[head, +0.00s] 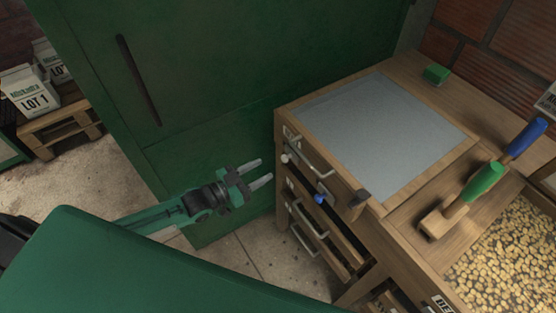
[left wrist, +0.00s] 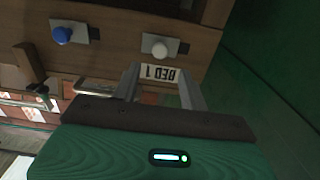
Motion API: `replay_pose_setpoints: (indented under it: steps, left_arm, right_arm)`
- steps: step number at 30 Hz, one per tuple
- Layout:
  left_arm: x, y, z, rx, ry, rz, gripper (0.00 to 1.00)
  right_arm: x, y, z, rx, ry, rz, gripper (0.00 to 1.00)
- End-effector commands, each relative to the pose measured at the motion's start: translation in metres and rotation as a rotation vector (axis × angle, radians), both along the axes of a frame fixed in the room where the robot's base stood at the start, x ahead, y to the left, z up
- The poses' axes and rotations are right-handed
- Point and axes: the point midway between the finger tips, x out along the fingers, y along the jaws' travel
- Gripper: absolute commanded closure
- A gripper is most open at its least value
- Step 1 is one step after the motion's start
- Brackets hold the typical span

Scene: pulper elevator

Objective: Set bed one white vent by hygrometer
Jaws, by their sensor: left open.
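The white vent knob (head: 285,158) sits on a small plate on the wooden front of the drying bench, at its left end. In the left wrist view the white knob (left wrist: 158,49) is ahead of my gripper, just above the BED 1 label (left wrist: 160,73), which appears upside down. A blue knob (head: 320,199) is on the same front; it also shows in the left wrist view (left wrist: 62,35). My left gripper (head: 265,173) is open and empty, a little left of the white knob and apart from it. No hygrometer can be made out. My right gripper is not in view.
A large green cabinet (head: 230,70) stands close behind my left gripper. Metal handles (head: 310,222) stick out from the bench front. On top are a grey sheet (head: 385,130), a green block (head: 436,74), wooden tools with green and blue grips (head: 484,181), and beans (head: 510,250).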

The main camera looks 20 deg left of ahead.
Motion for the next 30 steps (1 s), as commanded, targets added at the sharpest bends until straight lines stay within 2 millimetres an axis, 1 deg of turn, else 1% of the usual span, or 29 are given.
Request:
replay_pose_setpoints:
  steps: [1, 6, 12, 17, 25, 29, 30]
  left_arm:
    - [0.008, -0.006, 0.002, -0.002, -0.002, 0.000, 0.56]
    - [0.030, -0.023, 0.002, -0.001, -0.002, 0.000, 0.56]
    - [0.047, -0.037, 0.000, -0.001, -0.001, 0.001, 0.56]
    - [0.053, -0.042, 0.000, 0.001, 0.001, 0.000, 0.56]
    - [0.054, -0.042, 0.000, 0.001, 0.001, 0.000, 0.56]
    - [0.054, -0.042, 0.000, 0.001, 0.001, 0.000, 0.82]
    - [0.054, -0.042, 0.000, 0.001, 0.001, 0.000, 0.90]
  right_arm:
    - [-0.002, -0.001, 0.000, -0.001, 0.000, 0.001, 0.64]
    - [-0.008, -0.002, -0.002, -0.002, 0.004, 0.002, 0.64]
    - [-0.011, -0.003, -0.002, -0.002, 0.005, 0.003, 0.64]
    - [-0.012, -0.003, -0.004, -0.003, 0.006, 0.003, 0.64]
    - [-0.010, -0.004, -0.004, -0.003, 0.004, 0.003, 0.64]
    - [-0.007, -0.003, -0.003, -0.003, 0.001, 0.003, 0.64]
    - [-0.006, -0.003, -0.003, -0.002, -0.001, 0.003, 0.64]
